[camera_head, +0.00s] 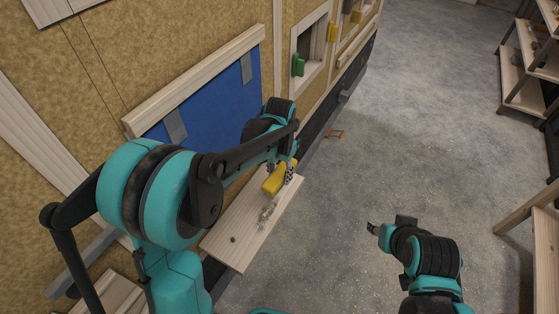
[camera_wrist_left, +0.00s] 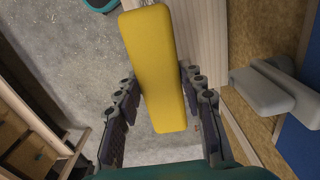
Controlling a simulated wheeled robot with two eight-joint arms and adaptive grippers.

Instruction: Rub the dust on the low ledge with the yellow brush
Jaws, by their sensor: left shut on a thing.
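The yellow brush (camera_head: 274,183) is held in my left gripper (camera_head: 283,166) over the far part of the low wooden ledge (camera_head: 228,241). In the left wrist view the brush (camera_wrist_left: 154,70) lies between the two fingers of the left gripper (camera_wrist_left: 156,95). Its bristles are mostly hidden, so I cannot tell whether they touch the wood. Grey dust (camera_head: 267,212) lies on the ledge just in front of the brush. The ledge also shows in the left wrist view (camera_wrist_left: 200,30). My right gripper (camera_head: 373,229) is over the floor, away from the ledge; its opening is too small to read.
A small dark knot or spot (camera_head: 233,239) is on the ledge's near part. A blue panel (camera_head: 209,103) is on the wall behind my left arm. A green block (camera_head: 298,66) sits at the wall opening. Shelves (camera_head: 525,80) stand at right. The grey floor between is mostly clear.

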